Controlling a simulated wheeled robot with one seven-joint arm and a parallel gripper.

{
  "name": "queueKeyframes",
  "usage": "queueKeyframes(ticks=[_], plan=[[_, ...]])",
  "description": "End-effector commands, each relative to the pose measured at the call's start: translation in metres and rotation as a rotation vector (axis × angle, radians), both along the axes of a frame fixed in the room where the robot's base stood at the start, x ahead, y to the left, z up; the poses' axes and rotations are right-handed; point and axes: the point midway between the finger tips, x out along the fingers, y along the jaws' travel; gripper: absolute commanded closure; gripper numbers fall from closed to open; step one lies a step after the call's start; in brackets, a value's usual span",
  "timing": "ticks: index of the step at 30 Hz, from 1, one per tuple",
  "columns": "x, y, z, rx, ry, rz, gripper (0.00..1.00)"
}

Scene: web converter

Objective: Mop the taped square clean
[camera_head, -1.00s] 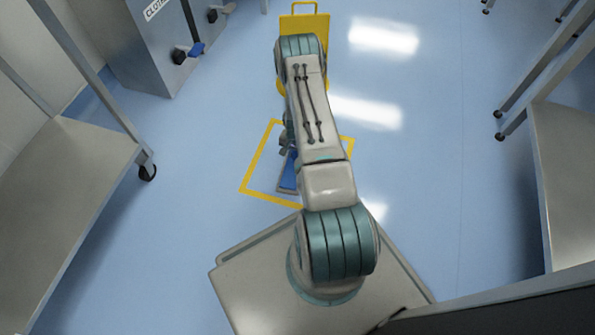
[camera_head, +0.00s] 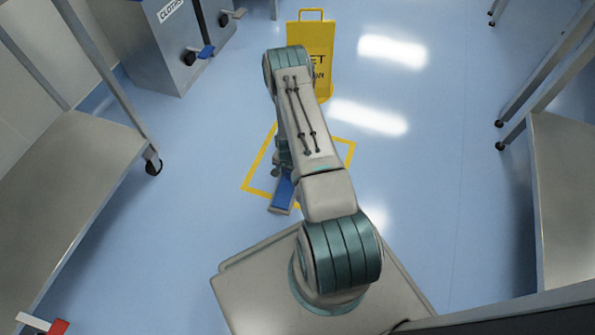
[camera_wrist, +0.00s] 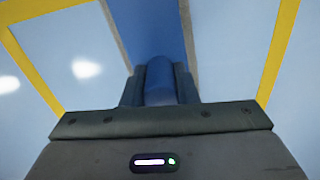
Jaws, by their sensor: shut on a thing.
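The yellow taped square (camera_head: 258,162) is on the blue floor, partly hidden behind my arm. Its tape also shows in the wrist view (camera_wrist: 279,50). A flat blue mop head with grey edges (camera_head: 282,193) lies across the near tape line, its near end outside the square. My gripper (camera_head: 281,166) is low over the square, partly hidden by my arm. In the wrist view my gripper (camera_wrist: 160,88) is shut on the blue mop handle (camera_wrist: 159,72), with the mop head (camera_wrist: 148,30) beyond it. No clear spill shows on the visible floor.
A yellow wet-floor sign (camera_head: 320,48) stands just beyond the square. A steel rack (camera_head: 75,170) is at left and a steel table (camera_head: 570,185) at right. A grey cabinet (camera_head: 150,45) stands at back left. The floor right of the square is free.

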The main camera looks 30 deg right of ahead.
Motion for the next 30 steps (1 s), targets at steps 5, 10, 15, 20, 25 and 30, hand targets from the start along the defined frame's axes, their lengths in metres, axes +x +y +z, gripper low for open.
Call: queueKeyframes(ticks=[5,10,15,20,25,30], plan=[[-0.004,0.011,0.001,0.001,0.001,-0.004,0.91],[-0.003,0.014,0.016,0.000,-0.003,-0.007,0.91],[-0.005,0.015,0.037,0.000,0.000,-0.005,0.91],[-0.004,0.015,0.052,-0.001,-0.001,-0.005,0.91],[-0.004,0.015,0.067,-0.001,-0.001,-0.004,0.91],[-0.004,0.016,0.080,0.000,0.000,-0.004,0.91]])
